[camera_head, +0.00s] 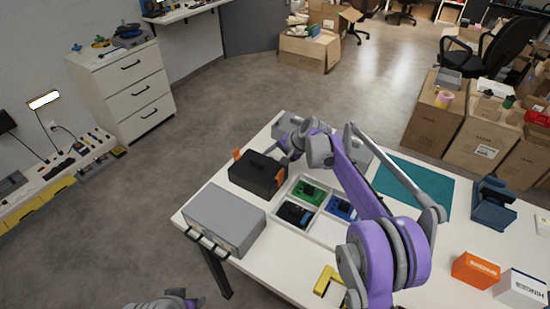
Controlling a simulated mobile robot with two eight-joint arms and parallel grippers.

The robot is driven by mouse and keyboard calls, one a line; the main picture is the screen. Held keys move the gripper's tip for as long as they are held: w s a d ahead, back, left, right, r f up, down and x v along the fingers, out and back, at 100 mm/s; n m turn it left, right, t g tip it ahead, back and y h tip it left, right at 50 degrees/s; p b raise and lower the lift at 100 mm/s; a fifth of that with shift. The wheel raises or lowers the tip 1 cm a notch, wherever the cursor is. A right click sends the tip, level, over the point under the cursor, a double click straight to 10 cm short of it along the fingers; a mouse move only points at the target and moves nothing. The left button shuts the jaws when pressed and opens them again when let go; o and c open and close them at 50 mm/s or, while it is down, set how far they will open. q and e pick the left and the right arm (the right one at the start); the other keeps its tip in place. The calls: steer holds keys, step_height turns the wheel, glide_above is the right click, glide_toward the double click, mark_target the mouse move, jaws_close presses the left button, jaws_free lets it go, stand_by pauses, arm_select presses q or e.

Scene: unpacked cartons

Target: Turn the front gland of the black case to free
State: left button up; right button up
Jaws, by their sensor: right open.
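The black case (256,174) sits near the left part of the white table. One orange piece, which looks like a gland (280,177), sticks out on its right side. Another orange piece (237,154) shows at its back left corner. My right gripper (285,150) is open at the case's back right edge, close above the right side. Its fingertips are small and partly hidden, so I cannot tell whether they touch the case. Only a grey and purple part of my left arm shows at the bottom edge; its gripper is out of view.
A grey box (225,217) stands left of a white divided tray (325,229) with green and blue boards. A teal mat (415,186), a dark blue holder (492,203), a yellow bracket (328,280) and an orange box (475,270) are on the table (395,243).

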steer(key=shift+w+a+r+g+h+p, duration=0.1)
steer(key=shift+a+r+g+h+p, duration=0.15)
steer(key=shift+h+p, duration=0.3)
steer(key=g+h+p, duration=0.1)
steer(key=p, duration=0.1)
steer(key=g+h+p, duration=0.1)
steer(key=h+p, duration=0.1)
steer(key=p, duration=0.1)
steer(key=g+h+p, duration=0.1)
steer(key=h+p, duration=0.1)
steer(key=shift+w+a+r+g, duration=0.25)
steer(key=shift+w+a+g, duration=0.05)
steer(key=shift+w+g, duration=0.05)
steer(key=s+d+r+n+t+p, duration=0.1)
steer(key=s+d+r, duration=0.25)
steer(key=r, duration=0.55)
steer(key=s+d+r+n+t+p, duration=0.15)
steer(key=s+r, duration=0.25)
steer(key=r, duration=0.6)
steer(key=s+d+r+n, duration=0.1)
steer(key=s+d, duration=0.4)
steer(key=s, duration=0.7)
steer(key=shift+r+n+b, duration=0.35)
steer(key=shift+r, duration=0.05)
steer(key=shift+t, duration=0.25)
